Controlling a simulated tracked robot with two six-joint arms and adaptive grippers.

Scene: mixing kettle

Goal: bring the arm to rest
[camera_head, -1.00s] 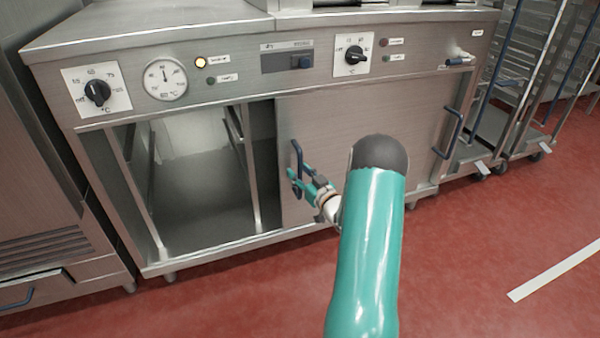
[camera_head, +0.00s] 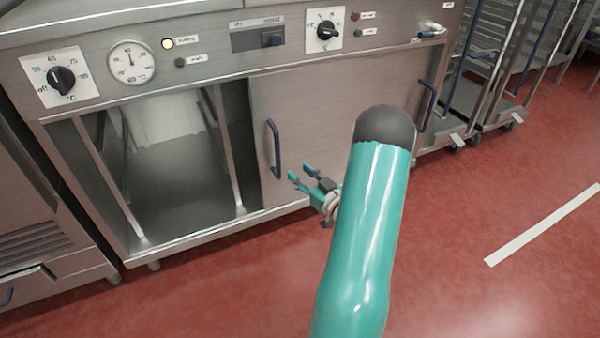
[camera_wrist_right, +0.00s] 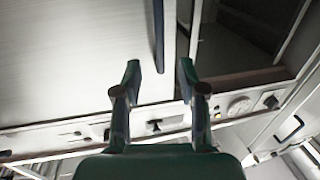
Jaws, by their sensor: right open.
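My right arm (camera_head: 362,230) is teal with a dark grey elbow cap and reaches forward over the red floor in the head view. My right gripper (camera_head: 300,172) is open and empty, with its teal fingers apart. It is a little right of the blue handle (camera_head: 274,150) of the sliding door (camera_head: 335,125) and clear of it. In the right wrist view the two fingers (camera_wrist_right: 158,78) are spread with nothing between them. The blue handle (camera_wrist_right: 158,35) shows beyond the fingertips. My left gripper is not in view.
The steel cabinet (camera_head: 100,38) carries knobs, a gauge and a lit lamp (camera_head: 167,44). Its left compartment (camera_head: 175,160) is open. A second blue handle (camera_head: 426,105) is at the door's right. Wheeled racks (camera_head: 490,60) stand at right. The floor (camera_head: 500,190) in front is clear.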

